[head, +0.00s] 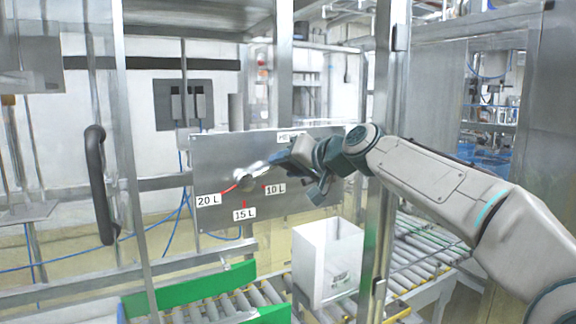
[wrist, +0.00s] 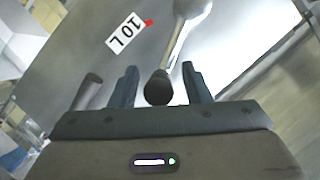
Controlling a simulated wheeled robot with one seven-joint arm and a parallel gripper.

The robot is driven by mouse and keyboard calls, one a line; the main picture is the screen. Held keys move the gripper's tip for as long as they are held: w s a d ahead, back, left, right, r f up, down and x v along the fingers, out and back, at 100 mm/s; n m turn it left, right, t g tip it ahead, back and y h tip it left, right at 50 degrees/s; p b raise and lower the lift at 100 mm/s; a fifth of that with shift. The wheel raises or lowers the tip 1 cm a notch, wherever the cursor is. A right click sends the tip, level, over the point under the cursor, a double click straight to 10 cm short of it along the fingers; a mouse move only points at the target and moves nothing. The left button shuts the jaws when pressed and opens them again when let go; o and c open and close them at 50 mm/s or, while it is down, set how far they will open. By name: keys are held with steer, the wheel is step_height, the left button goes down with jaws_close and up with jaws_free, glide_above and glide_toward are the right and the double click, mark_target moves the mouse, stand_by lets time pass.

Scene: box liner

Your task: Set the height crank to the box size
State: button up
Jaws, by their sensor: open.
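A grey metal panel (head: 220,152) carries the crank (head: 246,180) and the labels 20 L (head: 208,200), 15 L (head: 244,214) and 10 L (head: 275,189), with red marks around the hub. The crank arm points up and right from the hub, above the 10 L mark. In the wrist view, the crank's dark-ended handle (wrist: 158,90) lies between my two open fingers, with gaps visible at both sides. My gripper (wrist: 160,72) also shows in the head view (head: 303,163), at the crank's outer end. A white box (head: 322,264) stands below the panel; its small print is unreadable.
The box stands on a roller conveyor (head: 410,245) with green side guides (head: 205,287). A metal frame post (head: 380,150) stands close beside my arm. A black door handle (head: 98,185) is at left. The space before the panel's left part looks clear.

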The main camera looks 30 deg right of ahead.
jaws_close()
